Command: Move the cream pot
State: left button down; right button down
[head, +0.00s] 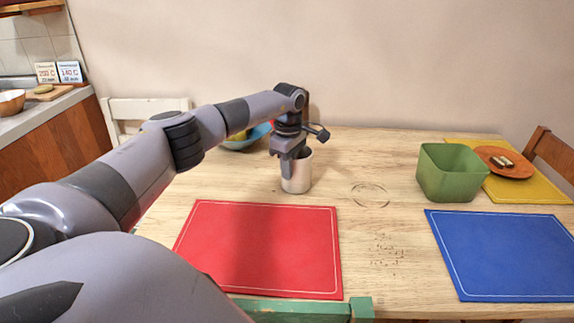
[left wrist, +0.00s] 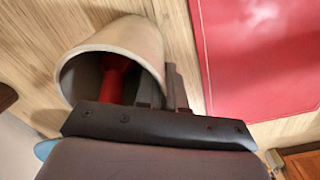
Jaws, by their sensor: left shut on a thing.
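The cream pot (head: 297,178) is a pale, upright cylinder near the middle of the table, behind the red mat. My left gripper (head: 294,152) comes down on it from above and is shut on its rim. In the left wrist view the pot (left wrist: 145,42) has its open mouth towards the camera. My left gripper's fingers (left wrist: 163,88) sit at its wall, one inside and one outside. Something red (left wrist: 114,80) shows inside the mouth; I cannot tell what it is. I cannot tell whether the pot's base touches the table. My right gripper is not in view.
A red mat (head: 262,250) lies in front and a blue mat (head: 505,255) at right. A green container (head: 450,175) stands near an orange plate (head: 505,158) on a yellow mat (head: 535,190). A blue bowl (head: 250,138) is behind my arm. The table's middle right is clear.

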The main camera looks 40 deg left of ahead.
pick_arm(q)
jog(key=c, duration=1.2)
grip_release()
jog(key=shift+w, duration=0.1)
jog(key=shift+o, duration=0.2)
jog(key=shift+r, duration=0.1)
jog(key=shift+r, duration=3.5)
jog(key=shift+d, duration=0.1)
